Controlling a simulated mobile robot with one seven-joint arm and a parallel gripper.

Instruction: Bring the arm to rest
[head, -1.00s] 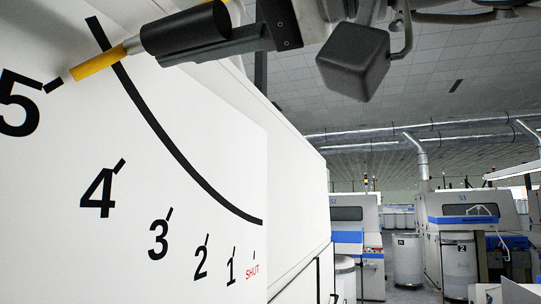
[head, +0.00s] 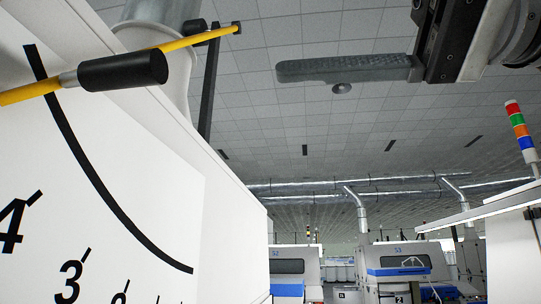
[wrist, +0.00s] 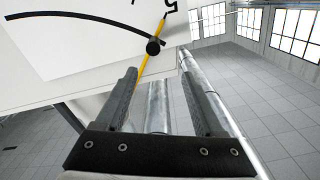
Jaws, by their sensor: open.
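A yellow lever (head: 178,44) with a black grip (head: 122,71) crosses the thick black arc on a white machine panel (head: 130,190). In the wrist view the black grip (wrist: 154,46) shows end-on, and the yellow lever points up toward the 5. My gripper (head: 285,70) is at the upper right of the head view, with a clear gap between it and the black grip. In the wrist view my gripper (wrist: 158,65) has its two fingers spread, with nothing held between them; the black grip appears beyond the fingertips.
A large duct (head: 165,30) rises behind the panel. A signal tower (head: 521,130) stands at the right. Machines 52 (head: 294,265) and 53 (head: 400,262) stand farther back.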

